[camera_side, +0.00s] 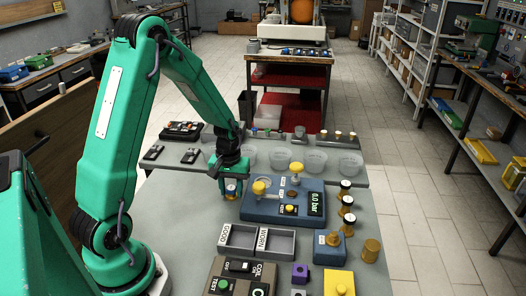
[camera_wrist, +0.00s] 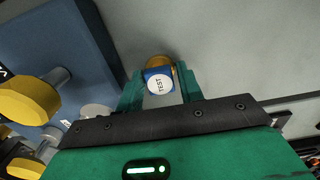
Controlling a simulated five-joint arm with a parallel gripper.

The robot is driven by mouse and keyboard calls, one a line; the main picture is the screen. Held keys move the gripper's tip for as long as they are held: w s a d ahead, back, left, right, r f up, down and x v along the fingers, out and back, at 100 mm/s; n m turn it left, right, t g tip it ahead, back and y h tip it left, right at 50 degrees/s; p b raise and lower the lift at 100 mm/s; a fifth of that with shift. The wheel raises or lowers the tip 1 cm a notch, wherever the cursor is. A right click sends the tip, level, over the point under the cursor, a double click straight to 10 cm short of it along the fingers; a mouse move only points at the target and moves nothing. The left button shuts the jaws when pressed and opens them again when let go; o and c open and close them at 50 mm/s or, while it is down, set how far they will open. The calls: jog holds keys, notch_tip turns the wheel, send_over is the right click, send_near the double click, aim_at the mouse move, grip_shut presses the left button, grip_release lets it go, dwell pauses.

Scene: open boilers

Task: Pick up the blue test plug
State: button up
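The blue test plug (camera_wrist: 159,82) has a round white face marked TEST and a brass end. It sits between the two fingers of my gripper (camera_wrist: 160,92) in the wrist view, with a finger against each side. In the side view the plug (camera_side: 232,188) is between the fingertips of my gripper (camera_side: 232,186), just left of the blue pressure unit (camera_side: 270,212). The fingers hide its sides. I cannot tell whether its lower end touches the table.
The blue unit with yellow knobs and a 0.0 bar display stands close to the right. A grey two-part tray (camera_side: 257,255) marked GOOD and WORN lies in front. Clear cups (camera_side: 280,158) stand behind. Brass-and-black fittings (camera_side: 346,205) stand at the right. Table left of my gripper is bare.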

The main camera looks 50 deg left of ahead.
aim_at(231, 187)
jog(key=c, duration=0.5)
jog(key=shift+r, duration=0.1)
jog(key=shift+r, duration=0.45)
notch_tip(231, 187, up, 3)
jog(key=shift+f, duration=0.1)
jog(key=d+r, duration=0.2)
jog(key=d, duration=0.2)
jog(key=s+d+r, duration=0.1)
jog(key=d+r, duration=0.1)
jog(key=d, duration=0.1)
jog(key=d+r, duration=0.3)
jog(key=d, duration=0.1)
jog(key=shift+s+d, duration=0.3)
jog(key=shift+s, duration=0.1)
jog(key=shift+w, duration=0.1)
jog(key=w+a, duration=0.2)
jog(key=w, duration=0.1)
jog(key=w+a, duration=0.3)
jog(key=w, duration=0.1)
jog(key=w+a+r, duration=0.1)
jog(key=w+a, duration=0.1)
jog(key=w, duration=0.1)
jog(key=shift+w+a+r, duration=0.1)
jog(key=shift+w+a, duration=0.1)
jog(key=shift+a, duration=0.05)
